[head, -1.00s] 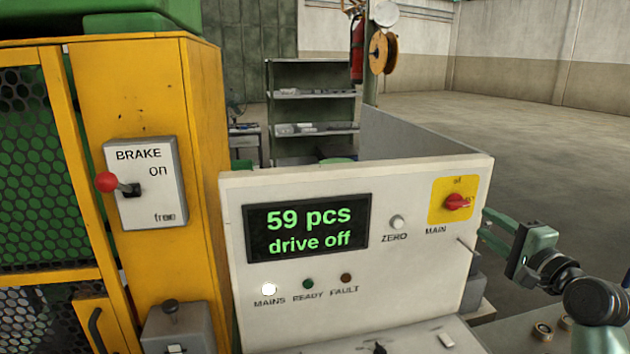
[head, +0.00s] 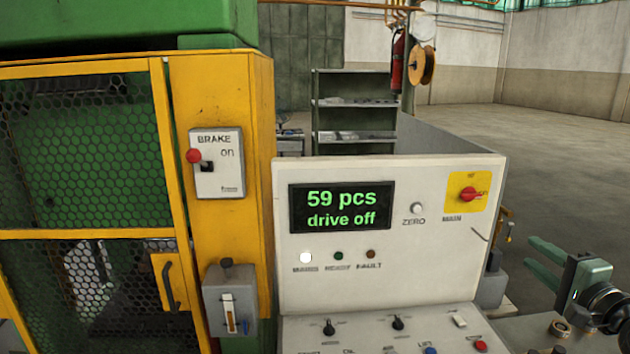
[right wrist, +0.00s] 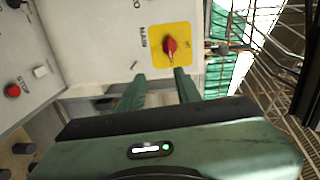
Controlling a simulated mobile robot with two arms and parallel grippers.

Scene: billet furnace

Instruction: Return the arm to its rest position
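My right gripper (head: 531,256) is at the right edge of the head view, to the right of the white control panel (head: 430,265). Its two green fingers are apart with nothing between them. In the right wrist view the open fingers (right wrist: 158,76) point toward the panel, below the red MAIN switch (right wrist: 170,46) on its yellow plate, and hold nothing. The MAIN switch (head: 468,194) also shows in the head view, clear of the gripper. The display (head: 340,206) reads "59 pcs, drive off". My left gripper is out of view.
A yellow machine frame (head: 220,90) with mesh doors stands at the left. It carries a brake box (head: 217,180) with a red-knobbed lever near "on". Knobs and buttons line the desk (head: 370,335) below the panel. Open floor (head: 560,125) lies behind at the right.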

